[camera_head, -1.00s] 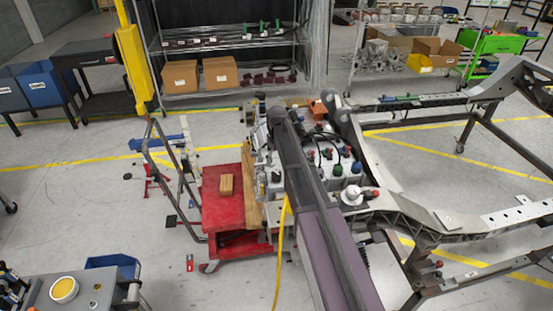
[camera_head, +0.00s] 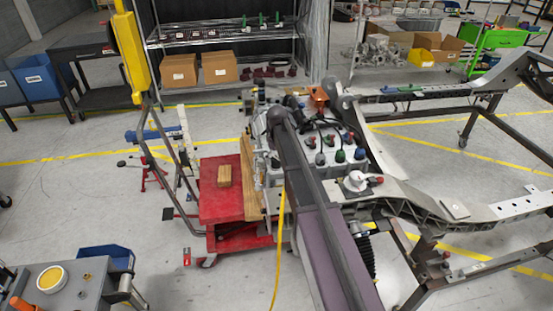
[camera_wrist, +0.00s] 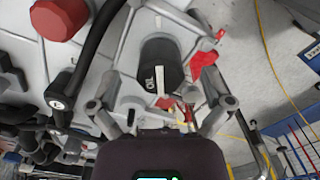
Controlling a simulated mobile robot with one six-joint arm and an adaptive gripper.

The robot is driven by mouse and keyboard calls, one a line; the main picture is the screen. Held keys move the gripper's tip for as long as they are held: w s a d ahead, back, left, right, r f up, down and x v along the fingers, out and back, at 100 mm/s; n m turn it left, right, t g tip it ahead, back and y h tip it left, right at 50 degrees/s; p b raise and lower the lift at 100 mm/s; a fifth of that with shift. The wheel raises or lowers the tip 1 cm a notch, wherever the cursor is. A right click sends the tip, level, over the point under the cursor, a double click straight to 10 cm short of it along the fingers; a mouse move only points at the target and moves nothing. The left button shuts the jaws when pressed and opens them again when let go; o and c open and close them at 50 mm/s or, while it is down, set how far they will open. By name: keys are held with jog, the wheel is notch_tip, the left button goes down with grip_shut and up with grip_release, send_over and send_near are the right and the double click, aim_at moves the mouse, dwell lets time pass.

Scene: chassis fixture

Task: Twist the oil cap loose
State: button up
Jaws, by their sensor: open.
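The oil cap (camera_wrist: 160,65) is a black round cap with a white "OIL" label and a white stripe, seen in the wrist view. It sits on a pale grey housing. My gripper (camera_wrist: 160,82) is open, with one finger on each side of the cap and visible gaps between. The cap is not in its grasp. In the head view my arm covers part of the engine block (camera_head: 325,157), and I cannot make out the oil cap or my fingertips there.
A red cap (camera_wrist: 60,15) and a black hose (camera_wrist: 95,50) lie left of the oil cap in the wrist view. In the head view, a metal chassis frame (camera_head: 410,200) extends right. A red cart (camera_head: 222,195) and a yellow hose (camera_head: 281,230) stand left of my arm.

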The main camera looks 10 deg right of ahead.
jog(key=shift+f+b, duration=0.65)
jog(key=shift+f, duration=0.25)
grip_shut()
